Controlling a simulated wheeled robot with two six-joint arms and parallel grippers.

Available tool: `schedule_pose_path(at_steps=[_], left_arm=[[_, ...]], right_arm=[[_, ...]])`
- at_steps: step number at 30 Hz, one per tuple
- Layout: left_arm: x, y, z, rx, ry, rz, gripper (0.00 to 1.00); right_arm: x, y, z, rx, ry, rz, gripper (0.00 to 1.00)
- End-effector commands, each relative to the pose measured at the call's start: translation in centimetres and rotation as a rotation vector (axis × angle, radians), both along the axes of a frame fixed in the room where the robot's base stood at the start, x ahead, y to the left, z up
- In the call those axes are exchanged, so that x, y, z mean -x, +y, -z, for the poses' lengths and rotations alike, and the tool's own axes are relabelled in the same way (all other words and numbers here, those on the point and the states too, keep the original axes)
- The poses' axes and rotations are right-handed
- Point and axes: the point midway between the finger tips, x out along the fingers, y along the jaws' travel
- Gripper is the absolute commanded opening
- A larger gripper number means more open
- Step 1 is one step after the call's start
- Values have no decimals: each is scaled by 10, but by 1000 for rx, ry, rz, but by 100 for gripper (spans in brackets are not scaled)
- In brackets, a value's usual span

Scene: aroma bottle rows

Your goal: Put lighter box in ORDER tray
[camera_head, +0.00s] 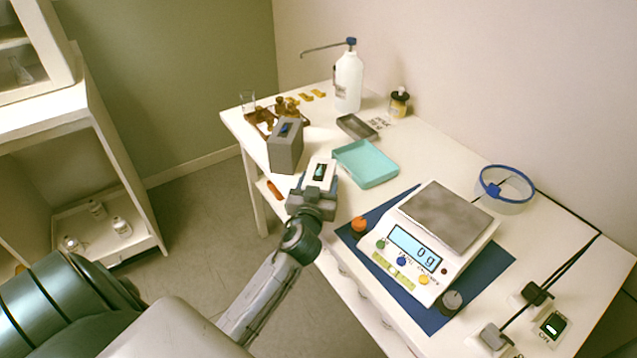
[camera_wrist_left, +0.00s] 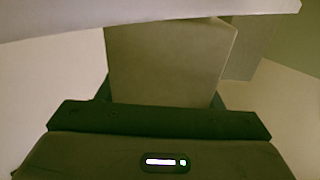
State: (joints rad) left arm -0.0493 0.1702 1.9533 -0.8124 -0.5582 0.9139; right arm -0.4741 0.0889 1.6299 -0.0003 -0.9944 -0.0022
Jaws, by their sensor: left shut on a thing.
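A teal tray (camera_head: 368,181) lies just right of the held box and looks empty. A smaller dark grey tray (camera_head: 357,127) lies behind it. Small print beside the trays is unreadable. My right gripper is out of view.
A scale (camera_head: 432,240) reading 0 g with a bare pan sits on a blue mat (camera_head: 497,264) at the right. A wash bottle (camera_head: 348,82), a small amber bottle (camera_head: 398,103) and a wooden rack (camera_head: 262,121) stand at the back. A blue-rimmed dish (camera_head: 505,190) is far right.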

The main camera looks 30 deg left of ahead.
Motion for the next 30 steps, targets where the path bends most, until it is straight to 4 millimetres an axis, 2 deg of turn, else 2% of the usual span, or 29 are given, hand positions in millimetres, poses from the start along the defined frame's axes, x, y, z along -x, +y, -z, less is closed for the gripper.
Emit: schedule_pose_path(at_steps=[14,15,18,30], left_arm=[[0,0,4,-1,-4,1,23],[0,0,5,0,-2,0,66],[0,0,5,0,-2,0,82],[0,0,7,0,0,0,82]], right_arm=[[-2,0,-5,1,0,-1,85],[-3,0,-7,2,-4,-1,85],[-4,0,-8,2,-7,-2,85],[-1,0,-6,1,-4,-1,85]])
